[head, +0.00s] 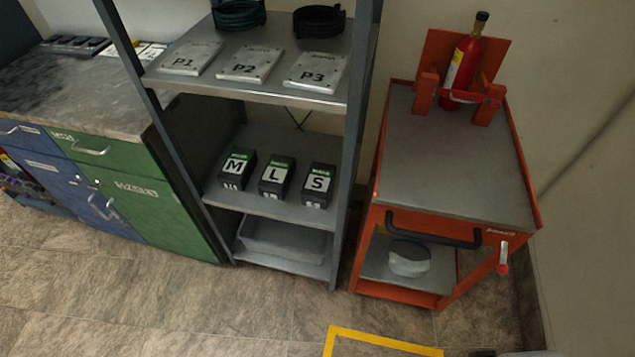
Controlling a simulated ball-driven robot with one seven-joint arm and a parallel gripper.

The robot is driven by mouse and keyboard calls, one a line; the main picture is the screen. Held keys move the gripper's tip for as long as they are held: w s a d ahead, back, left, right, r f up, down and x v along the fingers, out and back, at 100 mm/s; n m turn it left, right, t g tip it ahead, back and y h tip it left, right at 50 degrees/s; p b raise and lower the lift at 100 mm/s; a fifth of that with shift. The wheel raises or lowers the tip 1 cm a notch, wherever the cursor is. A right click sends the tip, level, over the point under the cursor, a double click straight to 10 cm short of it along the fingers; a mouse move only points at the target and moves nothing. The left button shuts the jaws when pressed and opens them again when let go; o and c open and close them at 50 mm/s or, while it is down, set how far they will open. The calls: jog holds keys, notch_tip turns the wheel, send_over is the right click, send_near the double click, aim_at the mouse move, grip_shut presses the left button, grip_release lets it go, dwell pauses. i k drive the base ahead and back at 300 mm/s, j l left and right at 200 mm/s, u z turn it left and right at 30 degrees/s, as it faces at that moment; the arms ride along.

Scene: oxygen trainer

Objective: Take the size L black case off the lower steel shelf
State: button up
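The size L black case (276,178) stands on the lower steel shelf (262,205), in the middle of a row of three. It is a dark box with a green band and a white label marked L on top. The similar M case (238,169) stands to its left and the S case (318,184) to its right, with small gaps between them. My gripper is not in view.
Above, the upper shelf (240,85) holds flat plates P1, P2 and P3 and black coils. A grey post (352,150) borders the shelf's right side. An orange cart (455,160) with a red cylinder (461,65) stands right. Floor (200,310) in front is clear.

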aim_at(275, 181)
jog(key=i+j+z, duration=0.1)
jog(key=j, duration=0.3)
jog(key=i+j, duration=0.25)
jog(key=j, duration=0.15)
jog(key=i+j+z, duration=0.15)
jog(key=j, duration=0.25)
jog(key=i+j, duration=0.15)
jog(key=j, duration=0.25)
jog(key=i+j+z, duration=0.15)
jog(key=j, duration=0.25)
jog(key=i+j, duration=0.1)
jog(key=j, duration=0.35)
jog(key=i+j+z, duration=0.15)
jog(key=j, duration=0.25)
jog(key=k, duration=0.05)
